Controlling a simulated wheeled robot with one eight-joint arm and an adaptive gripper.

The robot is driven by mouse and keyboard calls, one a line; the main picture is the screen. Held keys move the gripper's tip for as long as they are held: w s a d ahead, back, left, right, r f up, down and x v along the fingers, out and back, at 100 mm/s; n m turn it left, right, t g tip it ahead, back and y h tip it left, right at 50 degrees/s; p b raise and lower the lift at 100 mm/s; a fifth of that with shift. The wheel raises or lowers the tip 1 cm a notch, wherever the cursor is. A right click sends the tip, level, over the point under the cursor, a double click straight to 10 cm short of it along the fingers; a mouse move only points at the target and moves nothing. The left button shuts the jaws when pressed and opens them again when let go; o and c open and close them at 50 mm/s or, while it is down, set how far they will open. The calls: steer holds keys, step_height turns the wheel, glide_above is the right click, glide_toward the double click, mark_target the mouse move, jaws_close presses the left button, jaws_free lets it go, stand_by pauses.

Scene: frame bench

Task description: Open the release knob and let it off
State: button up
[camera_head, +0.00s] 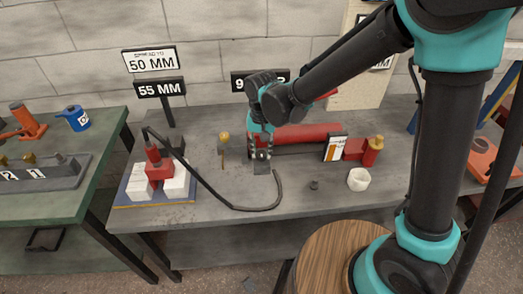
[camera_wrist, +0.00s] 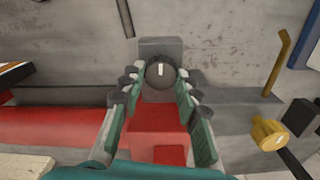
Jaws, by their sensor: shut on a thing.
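The dark round knob (camera_wrist: 160,73) with a white pointer line sits at the end of a red block (camera_wrist: 158,125), in front of a grey block. In the wrist view the white line points nearly straight up. My gripper (camera_wrist: 159,84) is shut on the knob, one finger on each side. In the head view my gripper (camera_head: 262,156) points down at the bench, at the left end of a red cylinder (camera_head: 310,132), and the knob cannot be made out there.
A black hose (camera_head: 235,207) curves along the front of the bench to a red tool (camera_head: 156,162) between white blocks at left. A brass-topped lever (camera_head: 224,137) stands just left of my gripper. A white cup (camera_head: 358,180) and signs (camera_head: 160,88) stand nearby.

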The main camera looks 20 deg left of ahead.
steer(key=shift+n, duration=0.4)
steer(key=n, duration=0.3)
steer(key=shift+n, duration=0.3)
steer(key=n, duration=0.3)
steer(key=shift+a+n, duration=0.1)
steer(key=shift+n, duration=0.3)
steer(key=n, duration=0.3)
steer(key=shift+s, duration=0.1)
steer(key=shift+n, duration=2.2)
steer(key=o, duration=1.2)
steer(key=shift+c, duration=0.2)
steer(key=shift+r, duration=0.1)
